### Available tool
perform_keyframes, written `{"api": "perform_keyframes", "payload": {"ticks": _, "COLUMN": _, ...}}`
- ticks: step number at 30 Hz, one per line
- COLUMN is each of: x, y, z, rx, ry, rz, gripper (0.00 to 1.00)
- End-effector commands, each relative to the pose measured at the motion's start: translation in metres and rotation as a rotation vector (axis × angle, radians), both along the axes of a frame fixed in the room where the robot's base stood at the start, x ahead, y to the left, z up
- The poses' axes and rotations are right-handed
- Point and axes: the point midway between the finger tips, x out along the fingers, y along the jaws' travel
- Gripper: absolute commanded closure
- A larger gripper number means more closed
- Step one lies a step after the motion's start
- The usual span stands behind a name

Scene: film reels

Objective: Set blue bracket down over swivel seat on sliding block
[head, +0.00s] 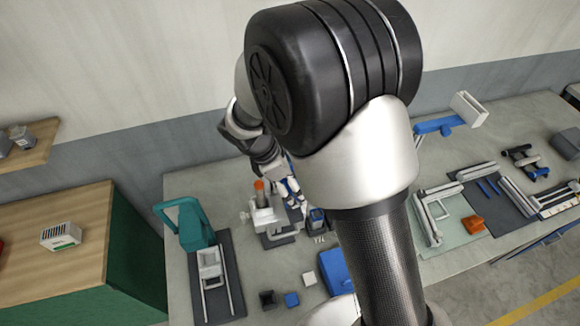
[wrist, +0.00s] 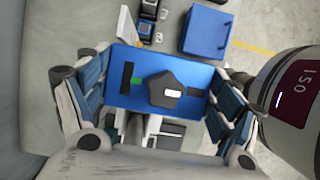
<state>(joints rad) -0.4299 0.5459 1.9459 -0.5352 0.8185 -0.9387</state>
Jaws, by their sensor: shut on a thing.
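My gripper (wrist: 160,98) is shut on the blue bracket (wrist: 148,62), with one finger at each side of it in the wrist view. The bracket is a flat blue plate with a dark pentagonal piece, a black slot and a small green mark. In the head view my gripper (head: 291,194) is far down the arm, beside a pale grey fixture (head: 264,216) with an orange top on a dark mat. Pale and dark fixture parts (wrist: 168,130) show below the bracket in the wrist view. The bracket hides much there; I cannot make out the swivel seat or sliding block, or any contact.
A teal stand (head: 186,222) and a pale railed fixture (head: 209,262) stand at the left of the bench. A blue box (wrist: 208,32) sits nearby. Small black and blue blocks lie at the front. Framed fixtures and an orange block (head: 472,224) are at right.

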Motion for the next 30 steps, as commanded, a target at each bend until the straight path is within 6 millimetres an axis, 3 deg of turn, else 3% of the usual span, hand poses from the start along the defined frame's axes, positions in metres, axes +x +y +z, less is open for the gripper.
{"api": "perform_keyframes", "payload": {"ticks": 19, "x": -0.001, "y": 0.002, "z": -0.049, "rx": 0.003, "ry": 0.002, "rz": 0.005, "gripper": 0.49}}
{"api": "perform_keyframes", "payload": {"ticks": 30, "x": 0.002, "y": 0.002, "z": -0.05, "rx": 0.006, "ry": -0.007, "rz": 0.004, "gripper": 0.49}}
